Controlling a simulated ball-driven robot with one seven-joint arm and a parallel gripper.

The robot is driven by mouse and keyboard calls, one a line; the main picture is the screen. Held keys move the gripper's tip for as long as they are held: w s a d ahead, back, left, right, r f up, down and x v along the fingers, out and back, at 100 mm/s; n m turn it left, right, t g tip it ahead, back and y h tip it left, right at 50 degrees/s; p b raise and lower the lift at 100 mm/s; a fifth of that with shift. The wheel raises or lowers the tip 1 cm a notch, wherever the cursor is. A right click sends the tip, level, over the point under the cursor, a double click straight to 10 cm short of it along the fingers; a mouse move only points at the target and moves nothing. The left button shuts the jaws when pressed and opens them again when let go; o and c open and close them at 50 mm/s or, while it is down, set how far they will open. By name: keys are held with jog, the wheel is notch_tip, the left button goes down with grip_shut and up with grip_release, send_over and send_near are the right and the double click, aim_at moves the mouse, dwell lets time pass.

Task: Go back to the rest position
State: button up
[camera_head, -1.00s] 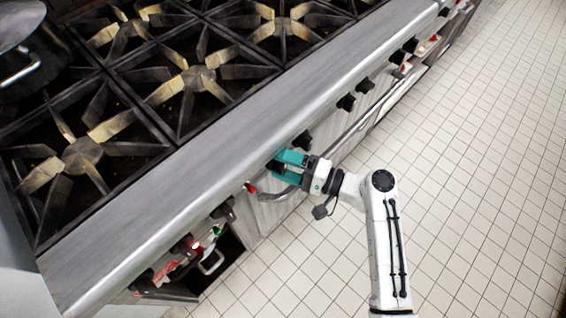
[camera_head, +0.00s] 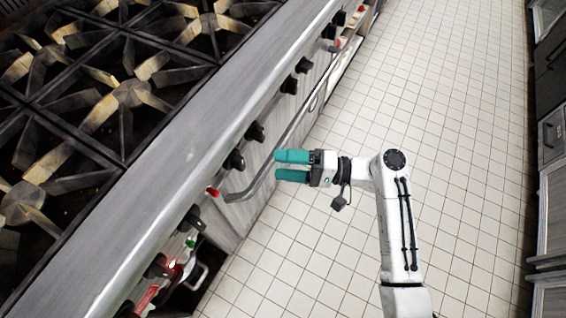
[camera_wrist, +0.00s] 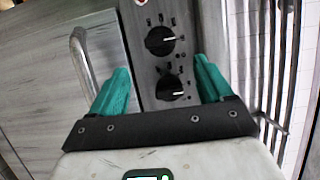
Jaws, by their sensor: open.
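My gripper (camera_head: 277,166) has two teal fingers and is open and empty. In the head view it is over the tiled floor, just right of the stove front and its handle bar. In the wrist view the fingers (camera_wrist: 158,82) are spread apart, with black knobs (camera_wrist: 162,41) on the stove's control panel seen beyond and between them. No object is between the fingers. My arm reaches up from the bottom of the head view and bends left at the elbow.
The stove (camera_head: 176,102) with black grates fills the left. A row of knobs (camera_head: 254,132) and a long handle bar (camera_head: 266,170) stick out from its front. Tiled floor (camera_head: 452,140) is clear to the right. Dark cabinets (camera_head: 550,135) stand at the right edge.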

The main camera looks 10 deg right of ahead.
dwell(0.3)
jog(key=s+d+f+n+g+h+p, duration=0.2)
jog(key=s+d+f+h, duration=0.5)
jog(key=s, duration=0.4)
jog(key=s+d+r+g+h+p, duration=0.1)
jog(key=s+d+r+h, duration=0.3)
jog(key=s+d+h, duration=0.6)
jog(key=s+d+p, duration=0.1)
jog(key=s+d, duration=0.2)
jog(key=shift+s+d+n+g+h, duration=0.25)
jog(key=shift+d+n+g+h, duration=0.05)
jog(key=shift+d+n, duration=0.1)
jog(key=shift+a, duration=0.1)
dwell(2.0)
